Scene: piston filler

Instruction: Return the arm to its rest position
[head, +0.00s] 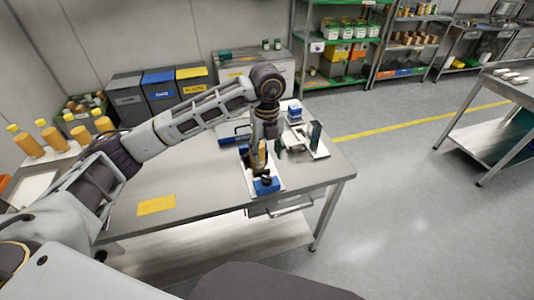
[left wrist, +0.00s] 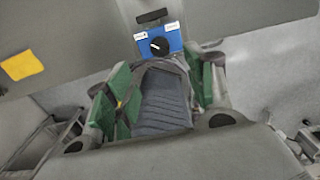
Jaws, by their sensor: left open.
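My left arm reaches in from the left over the table, with its elbow bent high and its forearm pointing down. My left gripper (head: 262,160) is over the piston filler's white base plate (head: 250,184), and its jaws are hard to make out there. In the left wrist view my left gripper (left wrist: 162,92) shows open, with green pads on both sides. A blue control box with a black dial (left wrist: 158,43) lies just beyond the fingers; it also shows in the head view (head: 266,186). A dark ribbed surface fills the space between the fingers; I cannot tell what it is. My right gripper is not visible.
The grey table (head: 205,185) carries a yellow sheet (head: 156,205) and a white-based device (head: 316,146) at right. Bottles with orange contents (head: 53,138) stand at left. Bins (head: 162,90) and shelves line the back.

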